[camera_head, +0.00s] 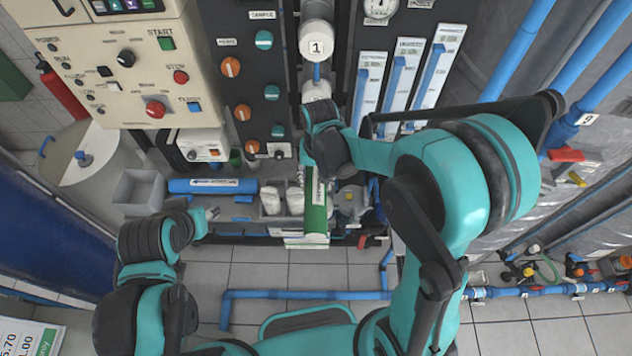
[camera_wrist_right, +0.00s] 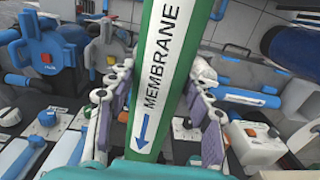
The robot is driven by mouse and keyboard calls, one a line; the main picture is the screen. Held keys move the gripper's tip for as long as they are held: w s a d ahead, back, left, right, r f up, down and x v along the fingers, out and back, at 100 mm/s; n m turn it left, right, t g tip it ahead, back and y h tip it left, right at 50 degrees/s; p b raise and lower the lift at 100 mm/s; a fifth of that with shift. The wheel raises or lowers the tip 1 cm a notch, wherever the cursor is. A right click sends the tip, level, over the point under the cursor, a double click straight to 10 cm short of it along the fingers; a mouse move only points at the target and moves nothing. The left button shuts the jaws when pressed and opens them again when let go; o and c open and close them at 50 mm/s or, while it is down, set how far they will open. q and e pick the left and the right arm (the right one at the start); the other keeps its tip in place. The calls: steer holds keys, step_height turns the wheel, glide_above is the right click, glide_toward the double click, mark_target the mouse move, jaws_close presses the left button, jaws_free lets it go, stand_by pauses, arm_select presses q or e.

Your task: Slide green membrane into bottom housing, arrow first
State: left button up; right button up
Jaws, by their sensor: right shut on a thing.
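The green membrane (camera_head: 316,212) is a long green tube with a white strip. My right gripper (camera_head: 318,172) is shut on it, with a finger on each side in the right wrist view (camera_wrist_right: 160,100). There the membrane (camera_wrist_right: 165,60) shows the word MEMBRANE and a blue arrow pointing toward the picture's bottom. In the head view a white housing marked 1 (camera_head: 316,42) stands above, with a second white housing end (camera_head: 316,90) below it. My right gripper hides the space between that end and the membrane. My left gripper (camera_head: 207,214) is at the left; its fingers are too small to judge.
A blue tube with an arrow label (camera_head: 215,186) lies on the bench at left, beside a grey bin (camera_head: 138,188). A tray holding white pieces (camera_head: 282,200) is close left of the membrane. Flow meters (camera_head: 403,85) stand right of the housings. Blue pipes (camera_head: 300,295) run along the floor.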

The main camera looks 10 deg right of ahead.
steer(key=shift+w+d+b, duration=0.2)
steer(key=shift+w+d, duration=0.2)
steer(key=shift+w, duration=1.45)
steer(key=shift+w+d+b, duration=0.25)
steer(key=shift+w+d, duration=0.1)
steer(key=shift+w, duration=1.45)
steer(key=shift+w+d+b, duration=0.2)
steer(key=shift+w+d, duration=0.2)
steer(key=shift+w, duration=1.45)
arm_select(q)
steer(key=shift+s+f, duration=0.25)
steer(key=shift+f, duration=0.3)
arm_select(e)
steer(key=shift+w+r, duration=0.1)
steer(key=shift+r, duration=0.05)
